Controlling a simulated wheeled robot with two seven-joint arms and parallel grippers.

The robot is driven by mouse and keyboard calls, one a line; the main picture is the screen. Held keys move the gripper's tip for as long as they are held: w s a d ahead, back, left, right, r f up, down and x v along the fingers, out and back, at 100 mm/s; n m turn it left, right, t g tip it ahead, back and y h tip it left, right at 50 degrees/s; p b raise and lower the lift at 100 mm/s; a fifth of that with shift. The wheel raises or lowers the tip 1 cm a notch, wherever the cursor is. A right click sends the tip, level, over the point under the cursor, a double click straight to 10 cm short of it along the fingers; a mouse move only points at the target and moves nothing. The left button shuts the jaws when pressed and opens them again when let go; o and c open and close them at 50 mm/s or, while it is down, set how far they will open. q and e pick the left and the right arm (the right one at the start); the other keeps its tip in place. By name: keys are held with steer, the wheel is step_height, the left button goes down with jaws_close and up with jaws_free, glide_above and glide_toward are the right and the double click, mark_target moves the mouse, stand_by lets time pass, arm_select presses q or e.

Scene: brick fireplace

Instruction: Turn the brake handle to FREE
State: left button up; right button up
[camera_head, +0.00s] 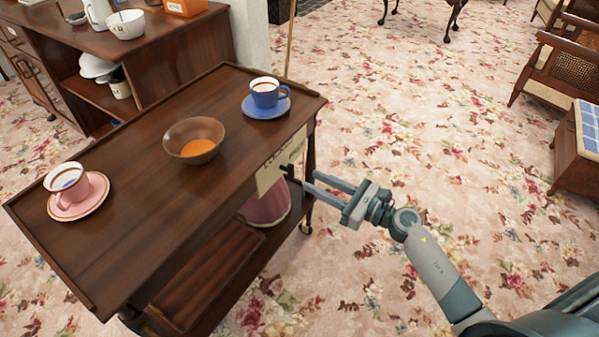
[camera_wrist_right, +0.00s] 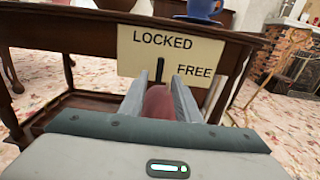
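The brake handle is a small black lever (camera_wrist_right: 159,70) at the front of a cream plate (camera_wrist_right: 200,50) on the end of the wooden trolley (camera_head: 135,165). The plate reads LOCKED at the top and FREE at the lower right. The handle stands upright, below the word LOCKED. In the head view the plate (camera_head: 268,180) is seen at a slant and the handle (camera_head: 288,170) is small. My right gripper (camera_head: 309,182) is open, its fingers pointing at the plate. In the wrist view the handle appears between the fingertips; whether they reach around it I cannot tell. My left gripper is out of view.
A blue cup (camera_head: 266,93) on a saucer, a brown bowl (camera_head: 176,134) and a pink cup (camera_head: 66,184) stand on the trolley. A pink vessel (camera_head: 266,207) sits on its lower shelf. A sideboard (camera_head: 160,50) stands behind.

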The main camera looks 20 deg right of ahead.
mark_target(293, 172)
steer(key=shift+x, duration=3.05)
steer(key=shift+c, duration=0.3)
jaws_close()
